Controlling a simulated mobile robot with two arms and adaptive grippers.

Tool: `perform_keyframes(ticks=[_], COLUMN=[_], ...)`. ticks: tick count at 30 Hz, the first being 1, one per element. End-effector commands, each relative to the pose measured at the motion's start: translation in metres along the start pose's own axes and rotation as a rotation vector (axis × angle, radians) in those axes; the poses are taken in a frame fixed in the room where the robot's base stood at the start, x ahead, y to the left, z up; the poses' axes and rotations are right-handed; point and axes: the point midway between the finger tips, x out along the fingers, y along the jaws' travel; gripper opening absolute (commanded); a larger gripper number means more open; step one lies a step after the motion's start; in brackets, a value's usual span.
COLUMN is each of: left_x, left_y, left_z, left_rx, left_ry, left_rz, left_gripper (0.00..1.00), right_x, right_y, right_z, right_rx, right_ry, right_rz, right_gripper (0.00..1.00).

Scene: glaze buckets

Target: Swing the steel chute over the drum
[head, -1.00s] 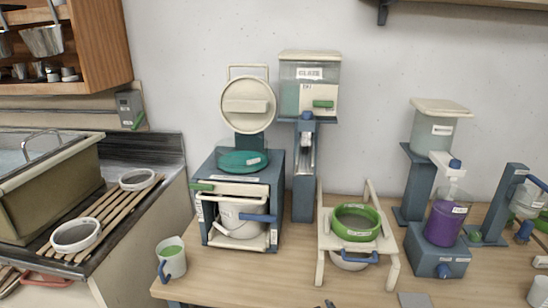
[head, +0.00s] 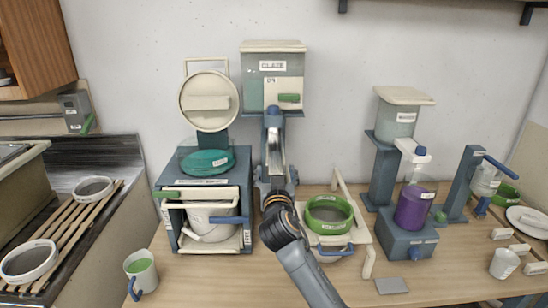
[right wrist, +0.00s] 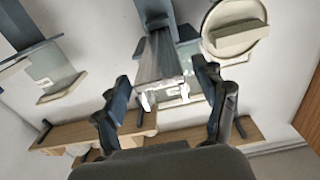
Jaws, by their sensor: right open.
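The steel chute (head: 275,150) hangs below the glaze hopper (head: 273,72) on a blue-grey post. It points down and toward me. In the right wrist view the steel chute (right wrist: 158,58) shows its labelled end between my fingers. The drum (head: 207,163), with a green inside and its round lid (head: 209,103) raised behind it, is on the blue cabinet to the left of the chute. My right gripper (head: 276,184) is just below the chute. In the right wrist view its fingers (right wrist: 164,82) are open, one on each side of the chute end. My left gripper is not in view.
A white bucket (head: 212,222) is inside the cabinet (head: 178,241). A green sieve (head: 329,212) on a cream stand is close to the right of my arm. A purple-filled jar (head: 414,207) stands farther right. A mug (head: 141,272) is at the front left.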

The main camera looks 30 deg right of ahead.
Motion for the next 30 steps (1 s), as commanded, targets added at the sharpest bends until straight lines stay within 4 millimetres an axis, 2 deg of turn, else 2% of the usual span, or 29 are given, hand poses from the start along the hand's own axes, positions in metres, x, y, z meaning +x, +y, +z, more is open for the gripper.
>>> perform_keyframes(ticks=[3, 9, 15, 23, 30], left_x=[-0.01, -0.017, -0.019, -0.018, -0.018], left_y=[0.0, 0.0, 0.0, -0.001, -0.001], left_z=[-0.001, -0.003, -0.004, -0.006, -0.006], left_rx=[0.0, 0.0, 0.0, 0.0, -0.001], left_ry=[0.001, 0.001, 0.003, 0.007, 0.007], left_rz=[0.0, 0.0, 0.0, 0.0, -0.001], left_gripper=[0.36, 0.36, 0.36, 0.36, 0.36], right_x=[0.025, 0.051, 0.061, 0.062, 0.062], right_y=[0.0, 0.0, 0.0, 0.0, 0.0], right_z=[-0.003, -0.001, 0.0, 0.001, 0.001], right_rx=[-0.003, -0.002, -0.001, 0.0, 0.0], right_ry=[-0.001, -0.001, 0.0, -0.001, -0.001], right_rz=[0.001, 0.0, -0.001, -0.001, -0.001], right_gripper=[0.72, 0.72, 0.72, 0.72, 0.25])
